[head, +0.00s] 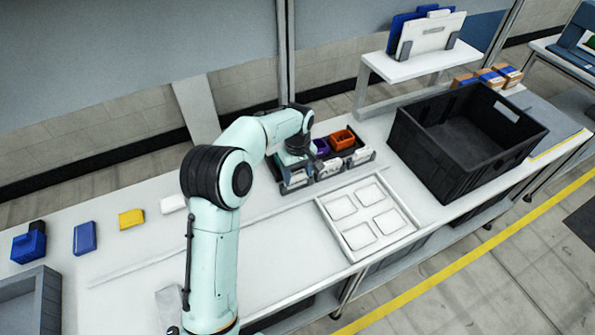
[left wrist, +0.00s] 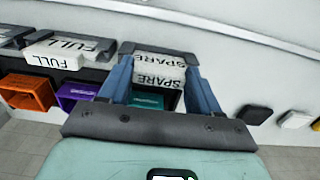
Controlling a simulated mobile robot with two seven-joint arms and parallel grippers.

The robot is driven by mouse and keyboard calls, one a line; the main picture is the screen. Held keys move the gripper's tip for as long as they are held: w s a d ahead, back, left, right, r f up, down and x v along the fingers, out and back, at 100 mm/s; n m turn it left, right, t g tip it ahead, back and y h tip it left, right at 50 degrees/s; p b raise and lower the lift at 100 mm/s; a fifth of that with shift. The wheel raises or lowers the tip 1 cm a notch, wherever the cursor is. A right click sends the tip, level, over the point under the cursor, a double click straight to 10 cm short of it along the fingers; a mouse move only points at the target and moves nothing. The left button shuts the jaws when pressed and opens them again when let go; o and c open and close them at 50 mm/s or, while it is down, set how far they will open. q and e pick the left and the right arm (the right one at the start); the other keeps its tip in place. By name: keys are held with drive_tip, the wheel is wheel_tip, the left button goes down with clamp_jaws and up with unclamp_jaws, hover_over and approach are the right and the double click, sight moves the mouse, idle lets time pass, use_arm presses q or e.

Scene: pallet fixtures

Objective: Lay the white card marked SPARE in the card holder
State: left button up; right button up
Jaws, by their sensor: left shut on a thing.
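The white card marked SPARE (left wrist: 158,68) is between the blue fingers of my left gripper (left wrist: 160,74), which is shut on it. SPARE reads on two of its faces. The card holder (left wrist: 130,47) is a dark grey frame in front of the teal bin (left wrist: 146,101). The card lies at this holder, its far edge against the grey rim; whether it rests fully on the bottom is hard to tell. In the head view, my left gripper (head: 292,165) is over the left end of the bin row, and the arm partly hides the card. My right gripper is not in view.
Purple (head: 320,148) and orange (head: 342,139) bins stand to the right, with FULL cards (left wrist: 70,45) in their holders. A white tray (head: 352,253) lies in front. A black crate (head: 455,175) stands right. Blue (head: 85,238) and yellow (head: 131,218) blocks lie left.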

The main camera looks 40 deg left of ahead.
sight(298, 175)
use_arm(q)
drive_tip(key=shift+f, duration=0.25)
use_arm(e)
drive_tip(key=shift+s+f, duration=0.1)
use_arm(q)
drive_tip(key=o, duration=1.1)
wheel_tip(298, 175, up, 13)
drive_tip(key=shift+r+p, duration=0.2)
drive_tip(key=shift+p, duration=0.65)
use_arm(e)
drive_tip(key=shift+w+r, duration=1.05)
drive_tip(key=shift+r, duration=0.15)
use_arm(q)
drive_tip(key=shift+f, duration=0.1)
